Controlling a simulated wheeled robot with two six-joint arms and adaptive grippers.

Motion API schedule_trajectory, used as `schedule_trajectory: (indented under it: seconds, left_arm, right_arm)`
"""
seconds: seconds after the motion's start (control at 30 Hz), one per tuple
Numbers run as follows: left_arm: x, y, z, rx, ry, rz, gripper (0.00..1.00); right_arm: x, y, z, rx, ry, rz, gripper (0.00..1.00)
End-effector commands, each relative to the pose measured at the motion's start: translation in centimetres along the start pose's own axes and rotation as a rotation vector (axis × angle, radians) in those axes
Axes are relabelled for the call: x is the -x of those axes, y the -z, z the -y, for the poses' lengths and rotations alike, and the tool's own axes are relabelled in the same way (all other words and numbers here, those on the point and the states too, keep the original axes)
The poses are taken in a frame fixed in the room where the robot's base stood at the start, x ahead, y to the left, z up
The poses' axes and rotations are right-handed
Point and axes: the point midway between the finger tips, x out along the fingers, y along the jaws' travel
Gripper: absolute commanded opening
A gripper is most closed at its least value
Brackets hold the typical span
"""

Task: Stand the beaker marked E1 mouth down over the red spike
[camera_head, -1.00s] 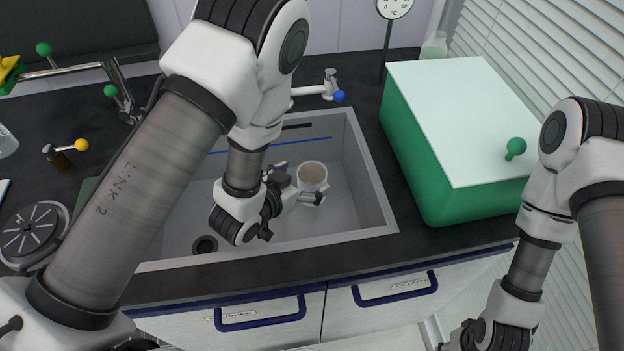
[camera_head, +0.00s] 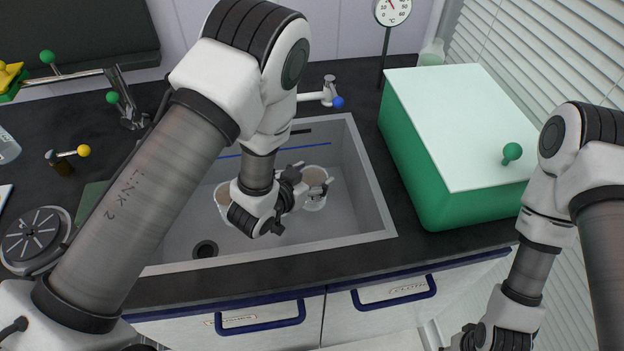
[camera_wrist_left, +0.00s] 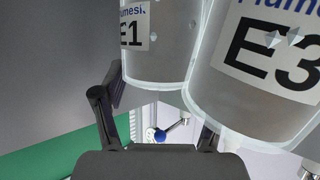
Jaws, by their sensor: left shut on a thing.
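The beaker marked E1 (camera_wrist_left: 165,50) is whitish and translucent. In the head view the same beaker (camera_head: 314,201) stands in the right half of the sink, its brownish round end up. My left gripper (camera_head: 314,178) is shut on it from the left, with one finger on either side. In the left wrist view, upside down against the room, the fingers (camera_wrist_left: 158,120) flank E1, whose label reads upright, so it seems mouth down. The beaker marked E3 (camera_wrist_left: 262,50) is beside it. My right gripper (camera_head: 470,341) is cut off at the bottom edge. No red spike shows.
The grey sink (camera_head: 362,215) has raised walls around the beakers. Another beaker (camera_head: 222,196), probably E3, stands left of my gripper, partly hidden. A green box with a pale lid (camera_head: 455,125) stands right of the sink. A tap (camera_head: 325,95) reaches in from the back.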

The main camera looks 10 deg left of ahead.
Motion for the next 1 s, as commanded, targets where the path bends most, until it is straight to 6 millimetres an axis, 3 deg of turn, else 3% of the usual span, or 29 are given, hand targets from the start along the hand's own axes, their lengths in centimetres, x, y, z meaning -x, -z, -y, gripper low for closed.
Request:
schedule_trajectory:
  seconds: [0.03, 0.17, 0.5, 1.0]
  left_arm:
    - [0.2, -1.0, -0.2, 0.007, -0.002, 0.027, 0.34]
    - [0.9, 0.5, -0.2, 0.006, -0.002, 0.027, 0.34]
    - [4.2, 8.1, -0.1, 0.003, -0.001, 0.015, 0.34]
    - [7.3, 15.0, 0.0, 0.002, -0.001, 0.012, 0.34]
  right_arm:
    - [0.0, 0.0, 0.0, 0.000, 0.000, 0.000, 0.40]
    - [1.4, 0.0, 0.0, 0.000, 0.000, 0.000, 0.40]
    - [8.3, 0.0, 0.1, 0.000, 0.000, 0.000, 0.40]
    - [14.5, 0.0, 0.1, 0.000, 0.000, 0.000, 0.40]
